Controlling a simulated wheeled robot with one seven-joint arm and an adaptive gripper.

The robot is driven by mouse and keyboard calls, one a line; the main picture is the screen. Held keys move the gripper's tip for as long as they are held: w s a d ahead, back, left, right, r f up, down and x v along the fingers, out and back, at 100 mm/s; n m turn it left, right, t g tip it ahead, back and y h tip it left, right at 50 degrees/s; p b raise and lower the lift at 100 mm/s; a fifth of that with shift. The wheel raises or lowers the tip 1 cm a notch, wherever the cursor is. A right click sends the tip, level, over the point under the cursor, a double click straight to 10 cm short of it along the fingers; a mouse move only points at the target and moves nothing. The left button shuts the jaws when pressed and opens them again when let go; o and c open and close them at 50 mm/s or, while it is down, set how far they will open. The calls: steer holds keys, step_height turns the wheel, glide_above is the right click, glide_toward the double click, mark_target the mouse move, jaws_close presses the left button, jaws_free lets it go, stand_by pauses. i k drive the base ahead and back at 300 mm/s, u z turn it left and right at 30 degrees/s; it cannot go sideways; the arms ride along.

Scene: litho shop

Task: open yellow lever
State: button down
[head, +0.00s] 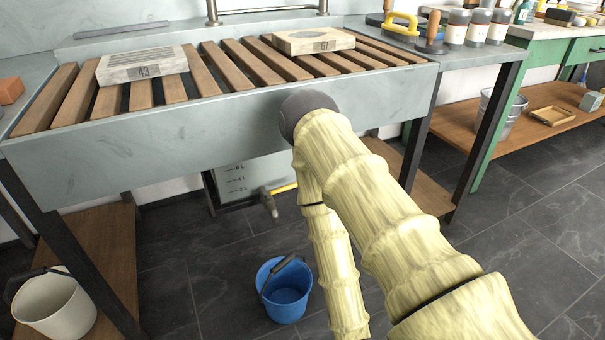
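The yellow lever (284,189) sits on a small tap (268,203) low under the sink, at the front of a grey tank (237,180) with level marks. The lever lies roughly sideways, rising slightly to the right, and its right end is hidden behind my arm. The tap's dull spout points down. A blue bucket (286,292) with a dark handle stands on the floor below, slightly right of the tap. My arm, in a cream sleeve, covers the middle right. My gripper is not in view.
Above is a grey sink (200,125) with wooden slats and two stone blocks, 43 (143,66) and 67 (313,41). A white bucket (55,303) stands at lower left. Table legs flank the tank. Dark tiled floor (510,260) is clear at right.

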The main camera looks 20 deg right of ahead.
mark_target(267, 195)
steer(key=k, duration=0.65)
steer(key=z, duration=0.75)
steer(key=i, duration=1.1)
steer(key=u, duration=0.2)
